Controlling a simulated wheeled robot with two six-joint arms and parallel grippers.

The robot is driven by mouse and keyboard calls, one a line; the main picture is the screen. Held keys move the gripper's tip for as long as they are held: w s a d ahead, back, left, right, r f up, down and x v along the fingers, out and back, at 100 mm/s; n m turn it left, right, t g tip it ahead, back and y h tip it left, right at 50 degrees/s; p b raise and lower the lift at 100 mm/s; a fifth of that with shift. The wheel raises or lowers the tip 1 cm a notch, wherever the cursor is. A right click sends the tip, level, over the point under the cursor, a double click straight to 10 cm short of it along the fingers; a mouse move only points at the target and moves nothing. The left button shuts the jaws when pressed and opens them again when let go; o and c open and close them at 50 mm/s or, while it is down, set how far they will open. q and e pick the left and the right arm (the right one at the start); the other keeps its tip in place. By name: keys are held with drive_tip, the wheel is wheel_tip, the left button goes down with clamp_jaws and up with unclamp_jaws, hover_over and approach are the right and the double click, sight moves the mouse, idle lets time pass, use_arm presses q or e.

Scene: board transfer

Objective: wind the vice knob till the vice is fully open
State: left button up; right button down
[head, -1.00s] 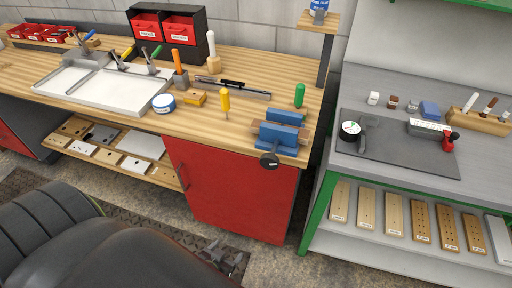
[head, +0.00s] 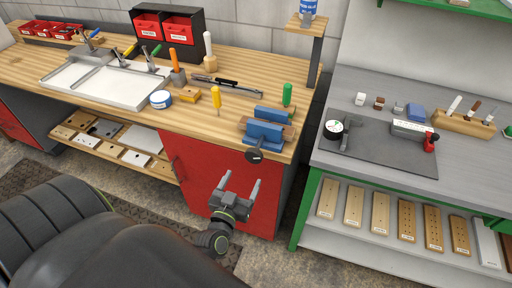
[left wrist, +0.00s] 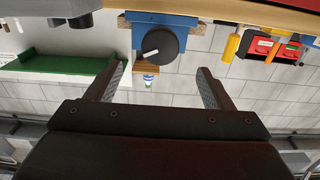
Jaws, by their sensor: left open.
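The blue vice (head: 263,132) sits at the front right corner of the wooden workbench (head: 120,75). Its round black knob (head: 254,156) with a white mark faces out from the bench front. A gap shows between the two blue jaws. My left gripper (head: 241,183) is open and empty, below and in front of the knob, apart from it. In the left wrist view the knob (left wrist: 160,46) and the blue vice body (left wrist: 185,20) are ahead, beyond the open fingers (left wrist: 160,82). My right gripper is not in view.
A yellow-handled screwdriver (head: 216,98) and a green-handled tool (head: 287,95) stand near the vice. The red cabinet door (head: 195,170) is below the bench. A grey table (head: 345,85) with a dark mat stands to the right. The floor between is clear.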

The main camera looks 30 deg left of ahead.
sight(253, 159)
use_arm(q)
drive_tip(key=p+x, duration=0.2)
drive_tip(key=x, duration=0.9)
drive_tip(key=shift+w, duration=0.35)
drive_tip(key=shift+w+a, duration=0.2)
drive_tip(key=shift+w, duration=0.3)
drive_tip(key=c, duration=1)
drive_tip(key=shift+o, duration=0.2)
drive_tip(key=shift+n, duration=0.3)
